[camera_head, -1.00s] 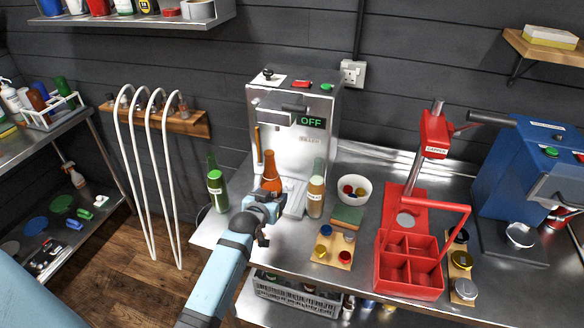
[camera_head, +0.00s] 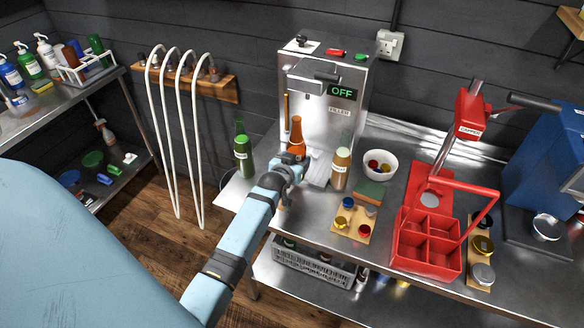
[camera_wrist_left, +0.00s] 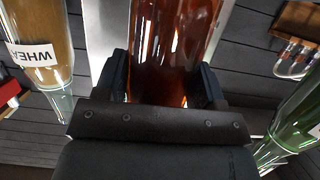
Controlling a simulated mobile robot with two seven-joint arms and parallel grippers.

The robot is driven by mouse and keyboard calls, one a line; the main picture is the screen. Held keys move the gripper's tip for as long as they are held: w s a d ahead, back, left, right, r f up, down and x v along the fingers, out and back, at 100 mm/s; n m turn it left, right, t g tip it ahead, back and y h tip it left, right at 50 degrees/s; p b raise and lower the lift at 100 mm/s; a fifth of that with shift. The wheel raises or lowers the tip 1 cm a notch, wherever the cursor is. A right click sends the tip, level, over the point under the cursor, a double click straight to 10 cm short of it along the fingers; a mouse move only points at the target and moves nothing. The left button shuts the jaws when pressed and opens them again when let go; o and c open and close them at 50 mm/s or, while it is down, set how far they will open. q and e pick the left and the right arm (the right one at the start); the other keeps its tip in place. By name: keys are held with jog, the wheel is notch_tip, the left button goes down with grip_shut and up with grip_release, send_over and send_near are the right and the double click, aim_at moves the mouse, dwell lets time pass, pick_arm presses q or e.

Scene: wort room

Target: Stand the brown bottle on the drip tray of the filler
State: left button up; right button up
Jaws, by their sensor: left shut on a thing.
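The brown bottle (camera_head: 297,138) stands upright in front of the filler (camera_head: 327,95), at the left of the filler's front. My left gripper (camera_head: 288,170) is shut on its lower part. In the left wrist view, the brown bottle (camera_wrist_left: 172,45) sits between the two fingers of my left gripper (camera_wrist_left: 165,85). The drip tray (camera_head: 318,169) shows in part just right of the gripper. The bottle's base is hidden behind the gripper, so I cannot tell whether it touches the tray. My right gripper is not in view.
A green bottle (camera_head: 243,152) stands close on the left and a labelled, tan-filled bottle (camera_head: 341,168) close on the right. A white bowl (camera_head: 380,164), a board of caps (camera_head: 354,218), a red carrier (camera_head: 427,240) and a red capper (camera_head: 468,115) stand further right.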

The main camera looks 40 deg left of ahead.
pick_arm(q)
jog(key=shift+b+x, duration=0.6)
jog(key=shift+x, duration=0.3)
jog(key=shift+w+a+r+b, duration=0.15)
jog(key=shift+w+b, duration=0.4)
jog(key=shift+w, duration=0.35)
jog(key=shift+w+a+b, duration=0.2)
jog(key=shift+w+b, duration=0.25)
jog(key=shift+w, duration=0.15)
jog(key=shift+w+a+b, duration=0.15)
jog(key=shift+w+b, duration=0.3)
jog(key=shift+w, duration=0.1)
jog(key=shift+w+a+b, duration=0.2)
jog(key=shift+w+b, duration=0.45)
jog(key=shift+w, duration=0.25)
jog(key=shift+r+p, duration=0.15)
jog(key=shift+p, duration=0.4)
jog(key=shift+s+p, duration=0.1)
jog(key=shift+p, duration=0.3)
